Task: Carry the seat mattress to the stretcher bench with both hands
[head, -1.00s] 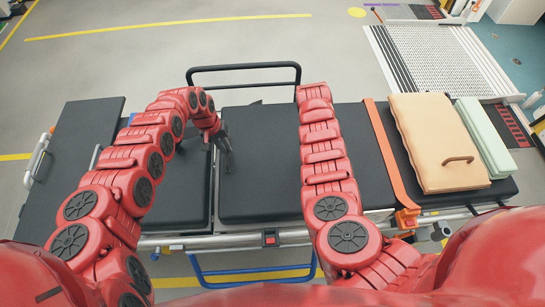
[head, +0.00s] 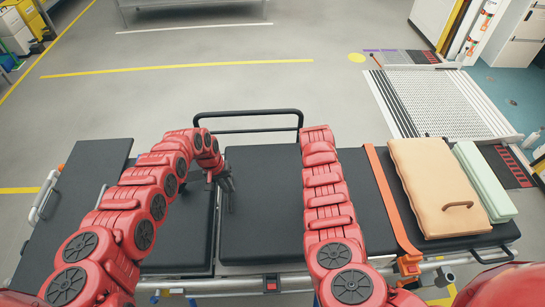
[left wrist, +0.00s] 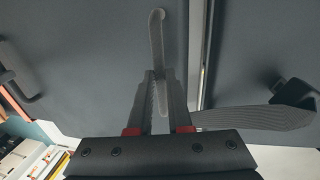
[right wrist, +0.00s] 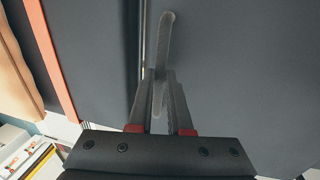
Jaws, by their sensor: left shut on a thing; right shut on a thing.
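The seat mattress appears to be the dark middle cushion (head: 264,200) lying between my arms in the head view. My left gripper (head: 231,183) is at its left edge; in the left wrist view its fingers (left wrist: 159,80) are shut on a thin grey handle (left wrist: 157,40). My right gripper is hidden behind its own arm in the head view. In the right wrist view its fingers (right wrist: 160,82) are shut on a similar grey handle (right wrist: 165,38) near the mattress's other edge. The stretcher (head: 235,286) has a metal side rail; whether the mattress touches it I cannot tell.
Another dark cushion (head: 175,240) and a raised dark panel (head: 85,185) are at the left. An orange strap (head: 389,200), a beige case (head: 435,185) and a pale green pad (head: 484,180) are at the right. A black rail (head: 247,115) rises behind.

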